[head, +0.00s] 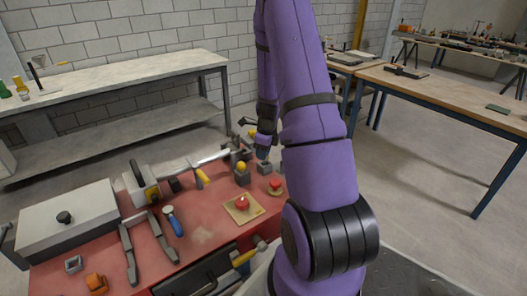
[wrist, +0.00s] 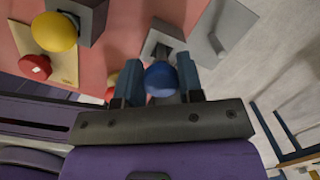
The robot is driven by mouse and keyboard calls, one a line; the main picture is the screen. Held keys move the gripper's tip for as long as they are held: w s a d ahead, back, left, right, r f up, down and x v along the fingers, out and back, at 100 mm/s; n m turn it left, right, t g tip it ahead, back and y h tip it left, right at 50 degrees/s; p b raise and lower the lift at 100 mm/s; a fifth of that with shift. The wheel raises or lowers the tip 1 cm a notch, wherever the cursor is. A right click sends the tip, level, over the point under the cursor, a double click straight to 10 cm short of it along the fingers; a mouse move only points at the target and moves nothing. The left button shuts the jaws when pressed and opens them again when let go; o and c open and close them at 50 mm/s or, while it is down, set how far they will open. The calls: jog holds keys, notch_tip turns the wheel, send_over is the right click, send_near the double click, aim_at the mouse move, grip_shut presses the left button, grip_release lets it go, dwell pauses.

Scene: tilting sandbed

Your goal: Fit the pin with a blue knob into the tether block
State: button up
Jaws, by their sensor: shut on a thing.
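The blue knob (wrist: 162,78) of the pin sits between the two fingers of my gripper (wrist: 159,80) in the wrist view, and the gripper is shut on it. The pin's shaft is mostly hidden by the knob. A grey block with a dark opening (wrist: 153,39), which looks like the tether block, lies just beyond the knob. I cannot tell whether the pin's tip is in the opening. In the head view my gripper (head: 264,143) points down close above this grey block (head: 264,169), partly hidden by my arm.
A grey block with a yellow knob (head: 242,173) stands close left. Red knobs on yellowish plates (head: 242,204) (head: 276,184) are nearer.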

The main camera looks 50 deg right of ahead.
jog(key=shift+f, duration=1)
jog(key=o, duration=1.5)
jog(key=shift+o, duration=0.2)
jog(key=shift+r, duration=3.95)
